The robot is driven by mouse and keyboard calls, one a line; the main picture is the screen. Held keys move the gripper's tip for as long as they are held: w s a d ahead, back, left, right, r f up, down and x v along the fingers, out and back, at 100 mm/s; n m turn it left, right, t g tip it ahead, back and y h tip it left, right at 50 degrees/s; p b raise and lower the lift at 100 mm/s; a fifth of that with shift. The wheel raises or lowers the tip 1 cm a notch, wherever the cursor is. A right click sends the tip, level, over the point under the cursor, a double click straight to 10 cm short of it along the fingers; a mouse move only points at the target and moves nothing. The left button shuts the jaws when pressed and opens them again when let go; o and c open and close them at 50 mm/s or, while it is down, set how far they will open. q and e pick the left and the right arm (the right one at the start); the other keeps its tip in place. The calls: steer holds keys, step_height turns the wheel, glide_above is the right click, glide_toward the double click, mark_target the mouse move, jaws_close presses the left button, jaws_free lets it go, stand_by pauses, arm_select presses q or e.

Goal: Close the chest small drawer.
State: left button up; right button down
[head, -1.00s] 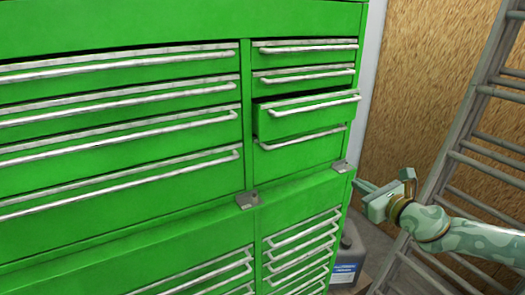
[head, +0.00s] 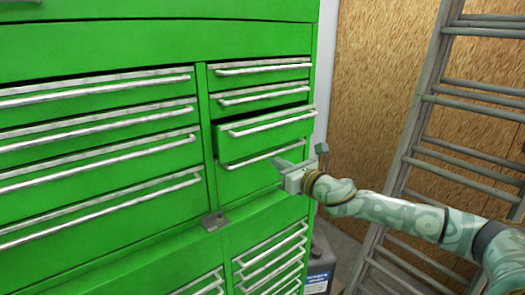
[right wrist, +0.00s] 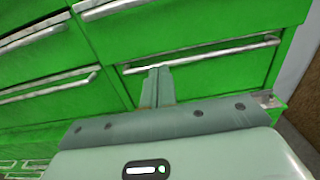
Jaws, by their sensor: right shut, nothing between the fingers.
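The green chest (head: 110,30) fills the left and middle of the head view. In its right column of small drawers, the third small drawer (head: 262,138) stands partly pulled out, with a silver bar handle (head: 270,124). The small drawers above and below it look shut. My right gripper (head: 278,163) is shut and empty, just below the open drawer's right part, in front of the lowest small drawer. In the right wrist view its closed fingers (right wrist: 157,72) point at a drawer front just below a bar handle (right wrist: 200,53); contact cannot be told. My left gripper is out of view.
Wide drawers (head: 100,150) fill the chest's left side. A metal latch (head: 213,221) sits on the lower ledge. A ladder (head: 415,130) leans at the right before a wooden board wall (head: 375,70). A dark canister (head: 320,265) stands on the floor beside the chest.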

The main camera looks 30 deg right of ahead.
mark_target(256, 150)
steer(key=w, duration=0.2)
steer(key=w+p, duration=0.1)
steer(key=w, duration=0.3)
steer(key=shift+w+a, duration=0.3)
steer(key=shift+w+p, duration=0.3)
steer(key=shift+w, duration=0.35)
